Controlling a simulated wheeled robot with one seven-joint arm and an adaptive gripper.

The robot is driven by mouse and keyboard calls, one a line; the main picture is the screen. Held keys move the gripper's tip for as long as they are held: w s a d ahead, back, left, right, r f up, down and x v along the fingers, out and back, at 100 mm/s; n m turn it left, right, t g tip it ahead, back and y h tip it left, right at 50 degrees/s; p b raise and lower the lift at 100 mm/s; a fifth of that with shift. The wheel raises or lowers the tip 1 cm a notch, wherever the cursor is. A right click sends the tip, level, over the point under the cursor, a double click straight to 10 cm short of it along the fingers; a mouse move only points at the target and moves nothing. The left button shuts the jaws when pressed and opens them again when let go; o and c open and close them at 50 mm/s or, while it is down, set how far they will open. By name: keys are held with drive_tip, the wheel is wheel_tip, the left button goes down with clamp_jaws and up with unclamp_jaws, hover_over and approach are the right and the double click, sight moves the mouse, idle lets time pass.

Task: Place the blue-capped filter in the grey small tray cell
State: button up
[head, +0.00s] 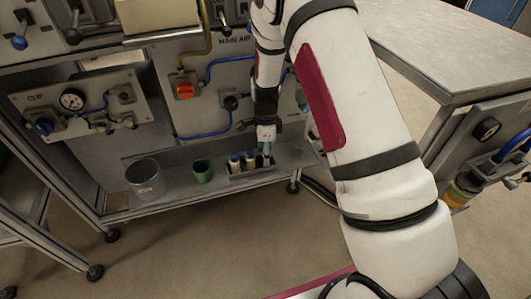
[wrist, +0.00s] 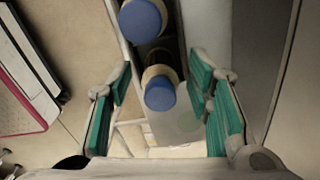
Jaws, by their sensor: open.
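Two blue-capped filters stand upright in a small grey tray (head: 252,176) on the lower shelf; in the head view they are a left one (head: 234,160) and a right one (head: 249,157). The wrist view shows a blue-capped filter (wrist: 160,94) between my open fingers and another blue-capped filter (wrist: 142,20) farther up the picture. My gripper (head: 266,146) is above the tray's right part, its teal pads apart on both sides of the nearer filter in the wrist view (wrist: 166,90). I cannot tell whether the pads touch it. The tray's cells are mostly hidden.
A green cup (head: 203,170) and a metal can (head: 145,178) stand left of the tray on the shelf (head: 175,196).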

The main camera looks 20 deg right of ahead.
wheel_tip(320, 180, up, 7)
drive_tip(key=p, duration=0.2)
drive_tip(key=shift+p, duration=0.35)
drive_tip(key=shift+f, duration=0.1)
